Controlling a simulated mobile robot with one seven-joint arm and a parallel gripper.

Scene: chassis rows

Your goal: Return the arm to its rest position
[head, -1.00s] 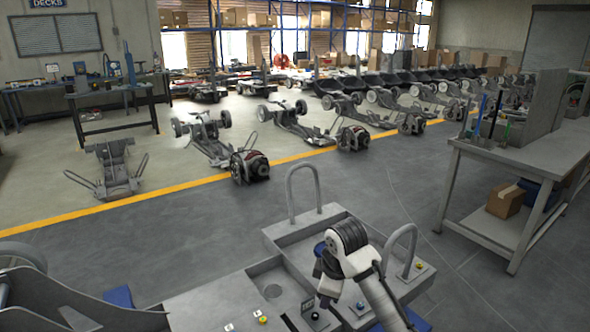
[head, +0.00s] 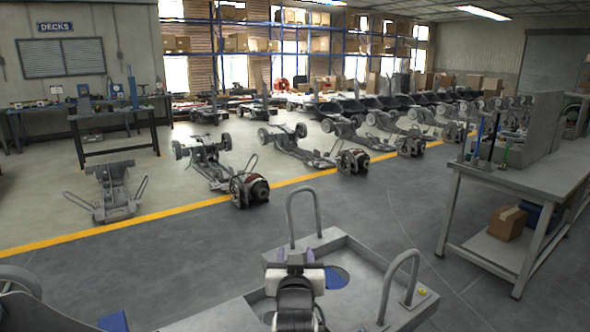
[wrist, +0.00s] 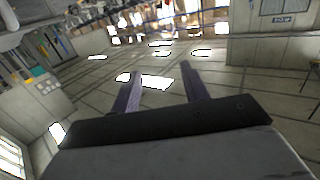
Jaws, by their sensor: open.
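My gripper (wrist: 158,92) shows in the wrist view with its two dark fingers apart and nothing between them. The gripper end (head: 295,257) points away from the camera, toward the far handle. The arm's lower links are out of the frame.
A workbench (head: 510,184) with tools and a cardboard box (head: 507,223) on its shelf stands at the right. Rows of chassis (head: 212,160) fill the floor beyond the yellow line (head: 160,214). The grey floor (head: 390,195) between is clear.

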